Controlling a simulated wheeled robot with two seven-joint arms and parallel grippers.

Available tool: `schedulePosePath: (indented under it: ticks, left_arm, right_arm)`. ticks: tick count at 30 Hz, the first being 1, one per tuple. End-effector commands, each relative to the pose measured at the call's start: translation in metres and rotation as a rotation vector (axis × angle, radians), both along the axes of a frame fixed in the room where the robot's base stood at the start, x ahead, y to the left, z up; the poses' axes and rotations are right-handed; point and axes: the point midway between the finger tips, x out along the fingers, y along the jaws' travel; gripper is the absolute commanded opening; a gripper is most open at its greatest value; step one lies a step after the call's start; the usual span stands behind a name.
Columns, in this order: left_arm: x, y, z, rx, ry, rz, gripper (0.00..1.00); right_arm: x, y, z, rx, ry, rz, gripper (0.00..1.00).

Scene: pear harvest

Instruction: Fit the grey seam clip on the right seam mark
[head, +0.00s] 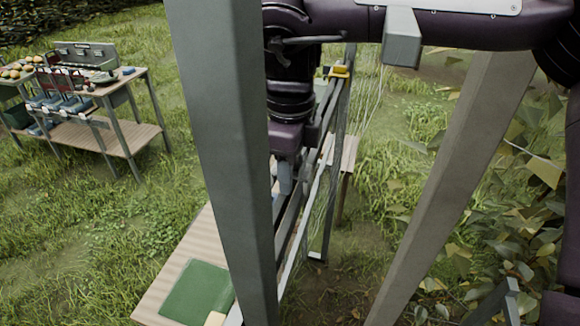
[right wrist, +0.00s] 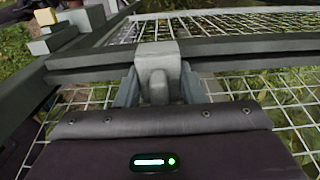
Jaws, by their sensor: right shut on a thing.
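My right gripper (head: 285,178) points down beside the dark rails of a mesh frame, partly hidden by a grey post in the head view. In the right wrist view, my right gripper (right wrist: 160,90) is shut on the grey seam clip (right wrist: 157,58). The clip is a pale grey block with a rounded lug, held between the two fingers. It overlaps the dark rail (right wrist: 240,46) in the picture; I cannot tell whether it is seated there. I cannot make out the right seam mark. My left gripper is not in view.
A yellow block (head: 338,71) sits at the far top of the frame. The grey post (head: 228,150) and a slanted post (head: 450,180) stand close to the arm. A green mat (head: 197,293) lies on a wooden bench below. A stocked workbench (head: 120,137) stands far left on grass.

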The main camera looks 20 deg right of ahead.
Motion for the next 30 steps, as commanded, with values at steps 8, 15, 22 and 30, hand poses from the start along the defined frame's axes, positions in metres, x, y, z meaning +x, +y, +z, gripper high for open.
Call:
schedulePosePath:
  ticks: [8,15,22,30]
  left_arm:
    - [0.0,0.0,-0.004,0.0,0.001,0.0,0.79]
    - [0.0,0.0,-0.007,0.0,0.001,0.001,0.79]
    - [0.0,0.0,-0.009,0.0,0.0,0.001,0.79]
    - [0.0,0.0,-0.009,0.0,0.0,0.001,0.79]
  right_arm:
    - [0.0,0.0,-0.009,0.001,0.001,0.0,0.14]
    - [0.0,0.0,-0.016,0.001,0.001,0.0,0.14]
    - [0.0,0.0,-0.022,0.001,0.0,0.0,0.14]
    - [-0.001,0.0,-0.024,-0.002,0.005,0.001,0.14]
